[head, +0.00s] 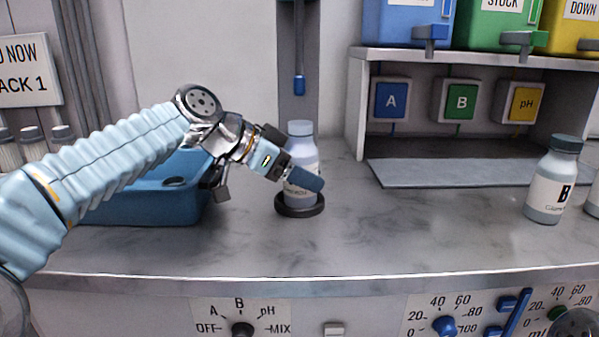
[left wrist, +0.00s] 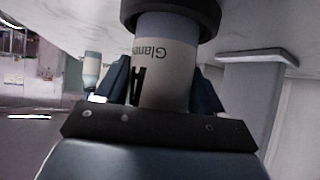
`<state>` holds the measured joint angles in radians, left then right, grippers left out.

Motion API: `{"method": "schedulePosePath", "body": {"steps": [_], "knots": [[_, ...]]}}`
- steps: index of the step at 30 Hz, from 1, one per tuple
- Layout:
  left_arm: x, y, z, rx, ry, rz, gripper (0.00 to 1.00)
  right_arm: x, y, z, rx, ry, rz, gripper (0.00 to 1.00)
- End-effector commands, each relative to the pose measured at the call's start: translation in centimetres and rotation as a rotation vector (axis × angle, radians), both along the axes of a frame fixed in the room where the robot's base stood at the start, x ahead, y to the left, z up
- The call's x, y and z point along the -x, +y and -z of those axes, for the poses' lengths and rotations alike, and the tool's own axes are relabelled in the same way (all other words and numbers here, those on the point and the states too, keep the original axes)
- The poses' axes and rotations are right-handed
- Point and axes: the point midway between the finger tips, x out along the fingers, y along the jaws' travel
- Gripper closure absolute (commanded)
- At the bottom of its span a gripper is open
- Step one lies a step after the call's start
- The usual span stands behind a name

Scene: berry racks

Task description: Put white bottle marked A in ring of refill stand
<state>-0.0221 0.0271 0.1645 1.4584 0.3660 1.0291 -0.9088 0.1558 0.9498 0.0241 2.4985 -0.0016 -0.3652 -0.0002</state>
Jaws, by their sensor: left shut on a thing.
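The white bottle marked A (head: 301,150) stands upright in the head view, with its base inside the dark ring (head: 300,207) of the refill stand. My left gripper (head: 304,180) is shut on the bottle's lower body from the left. In the left wrist view the bottle (left wrist: 166,65) sits between the two fingers (left wrist: 163,90), its label and a black A showing. The dark ring (left wrist: 172,8) surrounds its end there. A grey post (head: 298,70) with a blue nozzle (head: 299,86) rises behind and above the bottle. My right gripper is not in view.
A blue bin (head: 150,200) is behind my left arm. A bottle marked B (head: 554,180) stands at the right. A shelf (head: 480,60) carries blue, green and yellow tanks. The counter between ring and bottle B is clear.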

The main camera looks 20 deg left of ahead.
Motion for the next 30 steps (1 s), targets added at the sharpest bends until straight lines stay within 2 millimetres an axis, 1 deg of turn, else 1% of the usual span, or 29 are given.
{"method": "schedulePosePath", "body": {"steps": [8, 9, 11, 12, 14, 24, 26, 30], "knots": [[0.0, 0.0, 0.3, 0.0, -0.001, 0.001, 0.75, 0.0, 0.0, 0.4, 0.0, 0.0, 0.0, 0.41], [0.0, 0.0, 0.2, 0.001, -0.001, 0.0, 0.26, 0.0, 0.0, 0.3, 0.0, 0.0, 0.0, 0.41], [0.0, 0.0, 0.2, 0.001, -0.001, 0.0, 0.17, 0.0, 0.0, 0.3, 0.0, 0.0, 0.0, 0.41], [0.0, 0.0, 0.2, 0.001, -0.001, 0.0, 0.1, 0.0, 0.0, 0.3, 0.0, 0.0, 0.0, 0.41], [0.0, 0.0, 0.2, 0.001, -0.001, 0.0, 0.02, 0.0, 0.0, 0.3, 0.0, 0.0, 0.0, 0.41], [0.1, 0.1, 0.2, 0.0, 0.0, 0.0, 0.02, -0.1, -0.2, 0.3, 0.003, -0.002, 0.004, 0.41], [0.4, 0.6, -0.2, -0.001, -0.001, -0.002, 0.02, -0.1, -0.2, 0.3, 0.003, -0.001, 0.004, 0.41], [1.8, 2.4, -1.8, -0.001, -0.004, -0.004, 0.02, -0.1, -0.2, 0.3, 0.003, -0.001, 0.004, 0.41]]}}
